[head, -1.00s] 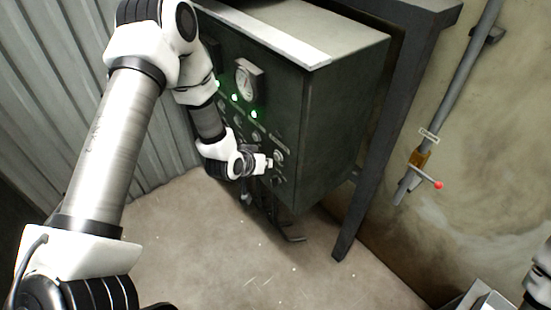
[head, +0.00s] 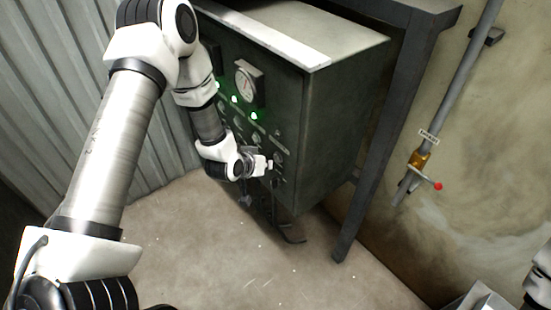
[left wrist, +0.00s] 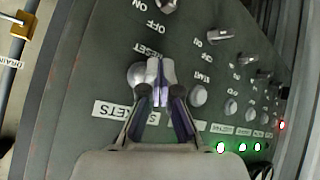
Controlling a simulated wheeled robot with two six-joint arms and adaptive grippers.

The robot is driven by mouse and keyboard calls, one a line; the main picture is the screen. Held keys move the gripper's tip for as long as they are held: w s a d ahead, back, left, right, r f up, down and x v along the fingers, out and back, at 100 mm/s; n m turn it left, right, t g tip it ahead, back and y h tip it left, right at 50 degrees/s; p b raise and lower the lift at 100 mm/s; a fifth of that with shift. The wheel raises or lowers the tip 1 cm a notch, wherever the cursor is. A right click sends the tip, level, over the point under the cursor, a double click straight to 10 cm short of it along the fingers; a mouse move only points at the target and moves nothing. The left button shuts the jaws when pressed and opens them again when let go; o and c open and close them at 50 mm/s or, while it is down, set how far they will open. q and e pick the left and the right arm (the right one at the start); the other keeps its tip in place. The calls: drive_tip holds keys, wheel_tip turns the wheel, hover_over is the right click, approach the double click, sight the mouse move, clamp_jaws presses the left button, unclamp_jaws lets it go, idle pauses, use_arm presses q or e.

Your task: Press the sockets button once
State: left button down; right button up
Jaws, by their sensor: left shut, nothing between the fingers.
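The dark green control panel (head: 290,135) hangs at the centre of the head view, its front facing left. In the left wrist view, the sockets label (left wrist: 124,110) is partly covered by my left gripper (left wrist: 158,82). A round pale button (left wrist: 137,75) lies just above that label, partly hidden behind the fingertips. My left gripper (head: 264,165) is shut and empty, with its tips at the panel's lower right front. I cannot tell whether the tips touch the button. My right gripper is not in view.
Another round button (left wrist: 199,95) sits beside the fingers under a START label, with several switches and green lights (left wrist: 221,147) further right. A dark support leg (head: 375,150) stands right of the panel. A pipe with a red-tipped valve handle (head: 437,186) runs along the wall.

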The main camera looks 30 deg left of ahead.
use_arm(q)
drive_tip(key=shift+w, duration=0.1)
drive_tip(key=shift+w+d, duration=0.2)
drive_tip(key=shift+w, duration=0.1)
drive_tip(key=shift+w+d+b, duration=0.15)
drive_tip(key=shift+w+b, duration=0.25)
drive_tip(key=shift+w, duration=0.05)
idle(0.7)
drive_tip(key=shift+s+r, duration=0.1)
drive_tip(key=shift+s+a, duration=0.35)
drive_tip(key=shift+s, duration=0.4)
drive_tip(key=shift+p, duration=0.3)
drive_tip(key=s, duration=0.1)
drive_tip(key=s+a+p, duration=0.1)
drive_tip(key=s, duration=0.1)
drive_tip(key=s+a, duration=0.1)
drive_tip(key=shift+s+p, duration=0.3)
drive_tip(key=shift+p, duration=0.1)
idle(0.3)
